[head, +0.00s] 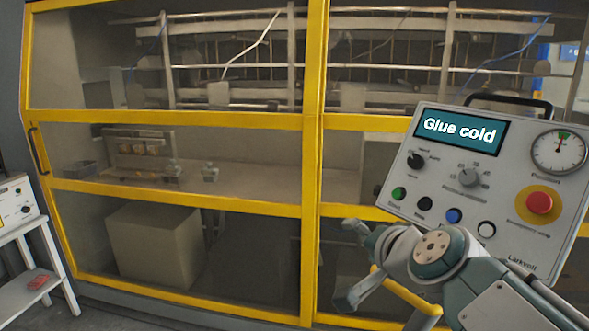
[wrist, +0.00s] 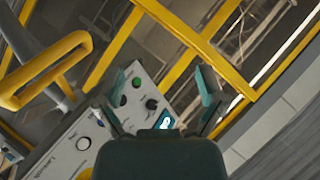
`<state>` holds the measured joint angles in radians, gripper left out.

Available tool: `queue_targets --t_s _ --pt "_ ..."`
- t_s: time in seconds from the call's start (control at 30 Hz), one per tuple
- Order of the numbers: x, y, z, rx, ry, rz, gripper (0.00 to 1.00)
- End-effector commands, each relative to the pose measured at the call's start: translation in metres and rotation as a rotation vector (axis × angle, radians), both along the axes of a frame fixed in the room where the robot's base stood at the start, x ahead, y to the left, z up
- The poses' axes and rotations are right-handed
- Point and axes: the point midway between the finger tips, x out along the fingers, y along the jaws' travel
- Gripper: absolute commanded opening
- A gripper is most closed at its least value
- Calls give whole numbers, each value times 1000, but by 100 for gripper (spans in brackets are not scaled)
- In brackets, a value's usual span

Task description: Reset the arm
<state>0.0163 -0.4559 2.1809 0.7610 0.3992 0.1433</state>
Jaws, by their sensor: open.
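My gripper (head: 350,265) is in front of the lower right part of the yellow-framed machine, left of and below the control panel. Its two fingers are spread apart with nothing between them. My arm comes in from the lower right corner. In the wrist view the open fingers (wrist: 160,78) show on both sides, with part of the control panel (wrist: 148,86) behind them. The gripper body hides some of the panel there. In the head view the control panel (head: 437,178) is tilted, and its screen (head: 460,132) reads "Glue cold".
The panel carries a red stop button (head: 539,202), knobs, several push buttons and a pressure gauge (head: 558,151). The glazed yellow frame (head: 312,150) spans the back. A yellow bar (wrist: 45,75) is close in the wrist view. A white shelf unit (head: 40,275) stands at far left.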

Motion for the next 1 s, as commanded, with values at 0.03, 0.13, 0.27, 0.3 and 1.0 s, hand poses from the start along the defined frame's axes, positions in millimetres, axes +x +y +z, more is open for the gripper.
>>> queue_targets --t_s 0.03,0.13,0.27,0.3,1.0 --pt "-14 2 -12 -63 28 41 90" --pt "-41 3 -37 -200 94 125 90" --pt "-78 -3 -72 -374 191 226 90" --pt "-90 -6 -82 -428 223 255 90" --pt "-171 -45 -149 -801 477 431 90"
